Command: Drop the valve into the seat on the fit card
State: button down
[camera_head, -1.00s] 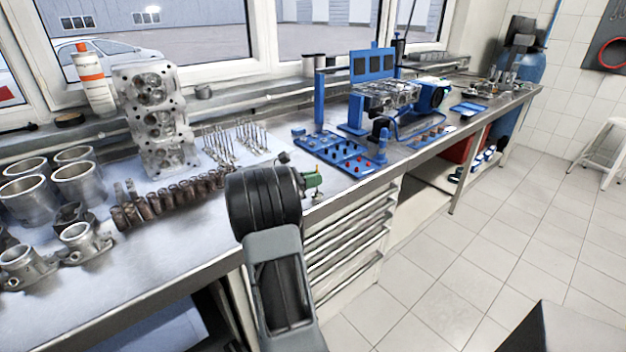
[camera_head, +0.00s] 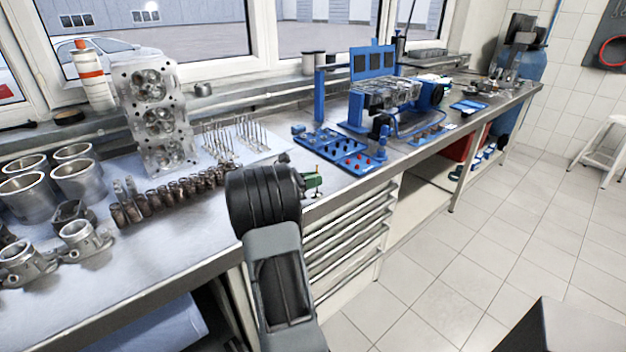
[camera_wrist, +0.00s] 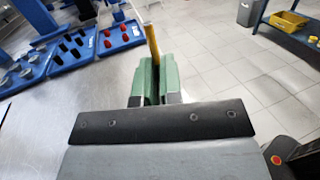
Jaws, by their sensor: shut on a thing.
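My gripper (camera_wrist: 155,85) has green fingers and is shut on a thin yellow-brown rod, which looks like the valve's stem (camera_wrist: 151,42). The rod stands up from between the fingers and leans slightly in the wrist view. Its lower end is hidden by the fingers. In the head view my gripper (camera_head: 313,182) shows only in part, behind my arm, at the bench's front edge. Several thin valves (camera_head: 255,134) stand upright in a row on the bench to its left. I cannot make out the fit card or its seat for certain.
A blue tray (camera_head: 334,161) with red and dark pieces lies on the bench past my gripper. A blue stand (camera_head: 359,112) holds an engine part behind it. Springs (camera_head: 165,197) and a cylinder head (camera_head: 157,118) are to the left.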

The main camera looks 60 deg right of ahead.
jog(key=c, duration=1.2)
grip_release()
jog(key=shift+w+a, duration=0.1)
jog(key=v, duration=1.3)
jog(key=shift+w+a+f, duration=0.1)
jog(key=shift+a, duration=0.15)
jog(key=shift+a+r+p, duration=0.25)
jog(key=shift+a+p, duration=0.05)
jog(key=s+a+r+m+t+y+p, duration=0.2)
jog(key=a+t+y, duration=0.3)
jog(key=a, duration=0.5)
jog(key=s+a+r+m+t+y+p, duration=0.2)
jog(key=s+a+m+t+y+p, duration=0.2)
jog(key=a, duration=0.7)
jog(key=s+a+r+m+t+y+p, duration=0.2)
jog(key=s+a+m+t+y+p, duration=0.1)
jog(key=a, duration=0.7)
jog(key=m+t+y+p, duration=0.1)
jog(key=t+y, duration=0.1)
jog(key=shift+s+a+r+m+t+y, duration=0.15)
jog(key=shift+s+a+m+t+y, duration=0.15)
jog(key=shift+c, duration=0.4)
